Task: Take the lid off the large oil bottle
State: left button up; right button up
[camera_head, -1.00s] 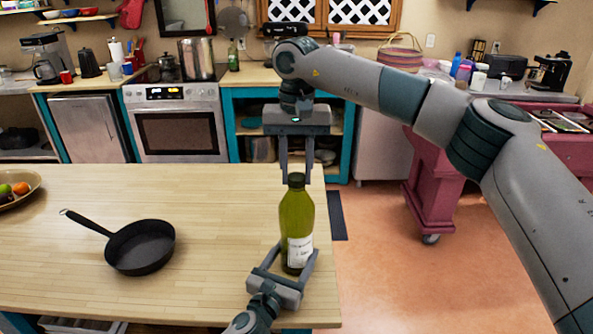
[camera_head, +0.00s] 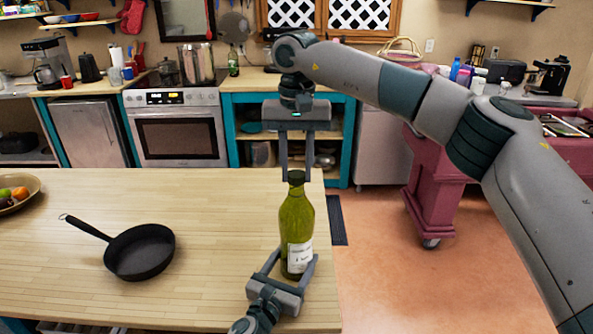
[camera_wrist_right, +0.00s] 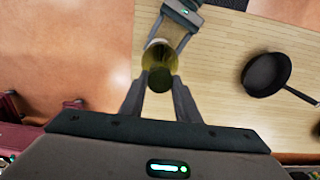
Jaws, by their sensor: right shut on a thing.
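The large oil bottle (camera_head: 296,222) stands upright near the counter's right edge, green with a white label. Its dark lid (camera_head: 296,177) is at the top of the neck; I see no clear gap between them. My right gripper (camera_head: 296,176) comes from above, its two fingers shut on the lid. In the right wrist view the dark round lid (camera_wrist_right: 160,80) shows between the fingertips, hiding much of the bottle. My left gripper (camera_head: 296,260) holds the bottle low down, one finger on each side. It also shows in the right wrist view (camera_wrist_right: 168,32).
A black frying pan (camera_head: 140,252) lies on the wooden counter (camera_head: 215,230) to the left of the bottle. A fruit bowl (camera_head: 22,203) is at the far left. The counter between pan and bottle is clear. Open floor (camera_head: 385,270) lies to the right.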

aim_at(296, 173)
jog(key=shift+r, duration=0.1)
dwell(0.3)
jog(key=shift+r, duration=2)
pick_arm(q)
jog(key=o, duration=2.1)
jog(key=shift+o, duration=0.2)
jog(key=b+v, duration=0.2)
jog(key=v, duration=1)
pick_arm(e)
notch_tip(296, 173, down, 2)
